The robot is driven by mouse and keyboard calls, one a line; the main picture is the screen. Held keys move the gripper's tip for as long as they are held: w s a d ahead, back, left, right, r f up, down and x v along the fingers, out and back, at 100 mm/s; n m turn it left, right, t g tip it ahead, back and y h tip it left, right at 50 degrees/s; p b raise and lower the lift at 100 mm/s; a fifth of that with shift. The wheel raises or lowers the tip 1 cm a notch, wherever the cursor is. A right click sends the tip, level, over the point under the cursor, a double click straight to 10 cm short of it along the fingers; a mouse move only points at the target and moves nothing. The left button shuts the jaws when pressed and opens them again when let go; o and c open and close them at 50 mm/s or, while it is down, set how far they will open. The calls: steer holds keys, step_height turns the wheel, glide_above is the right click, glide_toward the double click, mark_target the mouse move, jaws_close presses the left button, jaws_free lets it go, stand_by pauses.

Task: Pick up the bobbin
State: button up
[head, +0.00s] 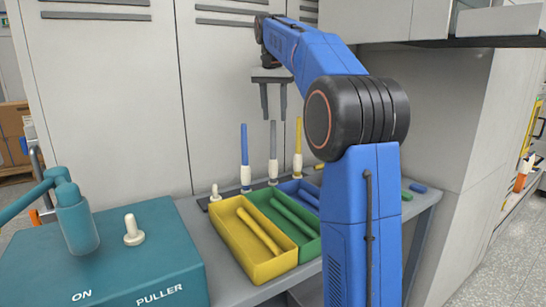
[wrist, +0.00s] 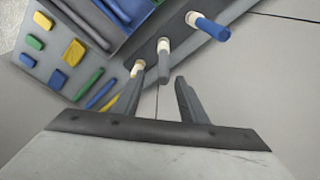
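Several white bobbin-like pieces are in view; I cannot tell which one is meant. In the head view, blue (head: 245,146), grey (head: 273,138) and yellow (head: 298,136) rods stand upright on white bases along the back of the bench. A bare white piece (head: 214,192) stands left of them. Another white knobbed piece (head: 133,231) stands on the teal box. In the wrist view, the grey rod (wrist: 164,66) and blue rod (wrist: 212,29) show beyond the open fingers.
Yellow (head: 257,271), green (head: 309,246) and blue trays hold rods on the grey bench. The teal box (head: 165,258) marked ON and PULLER stands front left. Grey cabinet doors (head: 100,80) rise close behind. Small coloured blocks (wrist: 73,53) lie at the bench's other end.

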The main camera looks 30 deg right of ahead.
mark_target(275, 121)
steer(key=f, duration=0.3)
steer(key=shift+w+d+f, duration=0.1)
steer(key=shift+w+d, duration=0.05)
steer(key=shift+d, duration=0.05)
steer(key=shift+w+d+f, duration=0.1)
steer(key=shift+w+f, duration=0.1)
steer(key=shift+f, duration=0.65)
steer(key=shift+w+d+f, duration=0.1)
steer(key=shift+w+f, duration=0.15)
steer(key=shift+f, duration=0.55)
steer(key=shift+w+f, duration=0.2)
steer(key=shift+f, duration=0.65)
jaws_close()
